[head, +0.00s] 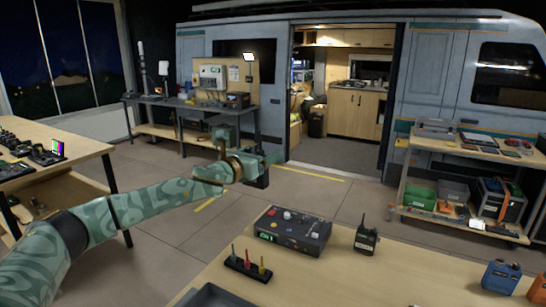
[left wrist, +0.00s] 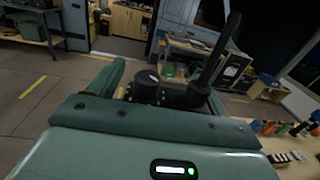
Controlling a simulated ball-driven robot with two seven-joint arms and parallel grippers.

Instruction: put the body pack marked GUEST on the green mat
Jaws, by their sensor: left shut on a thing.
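My left gripper (head: 264,162) is shut on a black body pack (head: 262,181), held up in the air beyond the back edge of the near table. In the left wrist view the held pack (left wrist: 172,93) shows a round knob and a thick antenna between the green fingers (left wrist: 162,88). Its marking cannot be read. Another black pack (head: 366,240) with a short antenna stands upright on the near table; its label is too small to read. I cannot make out a green mat in either view. My right gripper is not in view.
The near wooden table (head: 400,275) bears a dark control box (head: 292,231), a black stand with small colored tools (head: 248,266), a grey tray (head: 215,297) and blue and orange items (head: 501,277). A shelf cart (head: 455,160) stands at the right. Floor lies open under my gripper.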

